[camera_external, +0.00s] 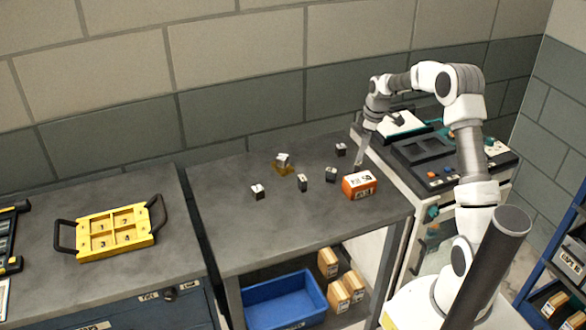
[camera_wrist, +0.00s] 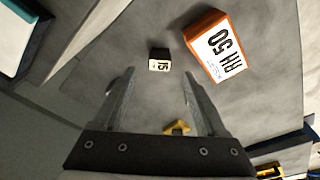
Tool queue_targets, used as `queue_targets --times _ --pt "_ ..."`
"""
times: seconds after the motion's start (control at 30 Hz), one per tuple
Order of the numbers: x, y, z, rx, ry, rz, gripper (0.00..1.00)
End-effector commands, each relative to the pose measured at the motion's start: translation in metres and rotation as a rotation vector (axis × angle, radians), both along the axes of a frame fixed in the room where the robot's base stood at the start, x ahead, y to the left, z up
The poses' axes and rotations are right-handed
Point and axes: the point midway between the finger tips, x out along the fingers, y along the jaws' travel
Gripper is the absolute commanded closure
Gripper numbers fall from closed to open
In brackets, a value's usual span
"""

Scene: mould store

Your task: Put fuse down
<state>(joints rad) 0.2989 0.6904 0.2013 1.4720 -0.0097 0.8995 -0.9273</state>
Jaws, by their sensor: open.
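Several small dark blocks with white labelled faces, which look like the fuses, are on the grey table. One (camera_external: 341,149) stands at the back right, others (camera_external: 331,174) (camera_external: 302,182) (camera_external: 257,191) lie to the left, and one (camera_external: 283,157) sits on a small yellow holder (camera_external: 283,168). My gripper (camera_external: 359,160) points down over the table's right end, open with nothing held. In the wrist view, a dark block marked 15 (camera_wrist: 159,55) shows between and just beyond the fingertips (camera_wrist: 158,72); I cannot tell whether they touch it.
A machine (camera_external: 420,150) borders the table's right side. A yellow numbered tray (camera_external: 110,230) is on the left bench. The table's front left is clear.

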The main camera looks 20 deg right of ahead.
Motion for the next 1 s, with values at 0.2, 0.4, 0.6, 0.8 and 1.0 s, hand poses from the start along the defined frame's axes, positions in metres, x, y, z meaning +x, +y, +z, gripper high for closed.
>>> queue_targets --times 0.2,0.4,0.6,0.8,1.0 --pt "-0.003 -0.004 0.037 0.0 -0.003 0.0 0.26" --pt "-0.009 -0.003 0.055 -0.006 -0.006 -0.008 0.26" --pt "-0.041 0.013 0.102 -0.037 -0.04 -0.085 0.26" --pt "-0.095 0.031 0.153 -0.06 -0.094 -0.214 0.26" --pt "-0.156 0.046 0.188 -0.058 -0.154 -0.348 0.26"
